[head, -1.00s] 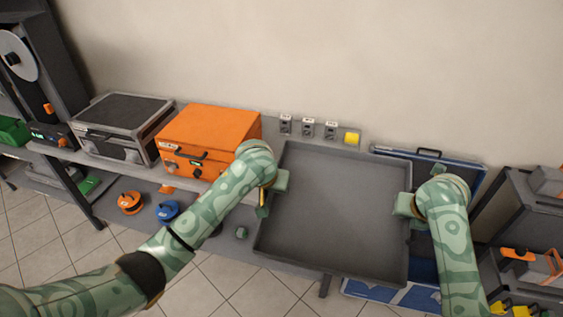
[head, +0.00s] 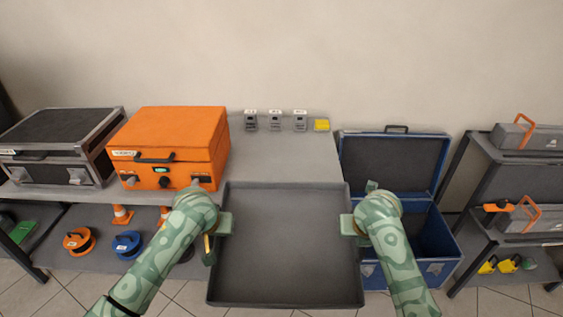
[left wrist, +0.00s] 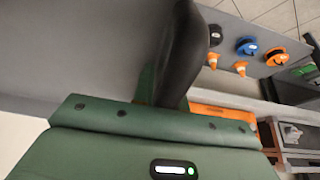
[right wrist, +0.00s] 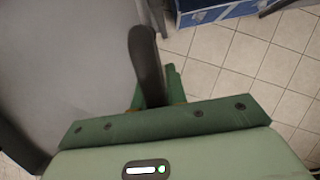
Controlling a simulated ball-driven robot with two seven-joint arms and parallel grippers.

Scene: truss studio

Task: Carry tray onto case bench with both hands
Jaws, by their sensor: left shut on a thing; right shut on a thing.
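The dark grey tray (head: 285,255) is empty and hangs between my two grippers in the head view, in front of the grey bench (head: 285,165). My left gripper (head: 222,226) is shut on the tray's left side. My right gripper (head: 348,226) is shut on its right side. The tray hides the bench's front part. The bench top behind the tray is bare in the middle.
An orange case (head: 175,145) stands on the bench's left part, with a grey-black case (head: 60,145) further left. Small grey devices (head: 275,122) and a yellow block (head: 321,125) line the back. An open blue case (head: 440,235) and a shelf (head: 500,180) stand at right.

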